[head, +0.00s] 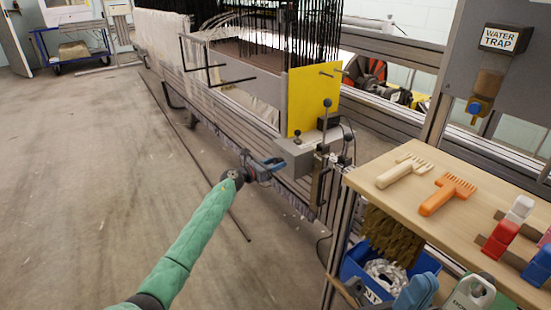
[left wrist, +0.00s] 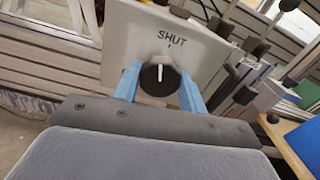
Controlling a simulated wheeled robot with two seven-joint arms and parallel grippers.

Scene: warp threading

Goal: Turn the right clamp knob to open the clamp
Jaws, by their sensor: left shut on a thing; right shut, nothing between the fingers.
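The clamp knob (left wrist: 158,80) is round and black with a white pointer line. In the left wrist view it sits on the front of a grey clamp box (left wrist: 118,40). The pointer stands upright, towards the tick under the word SHUT. The box also shows in the head view (head: 306,150), at the near end of the loom beside the yellow panel. My left gripper (head: 274,164) reaches the box's left side; its blue fingers (left wrist: 160,74) are shut on the knob, one on each side. The knob is hidden in the head view. My right gripper is out of view.
A wooden bench top (head: 400,205) at the right holds a cream comb (head: 402,171), an orange comb (head: 447,195) and red and blue tools. A blue bin (head: 355,262) stands below. Levers with black balls (head: 327,104) rise beside the box.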

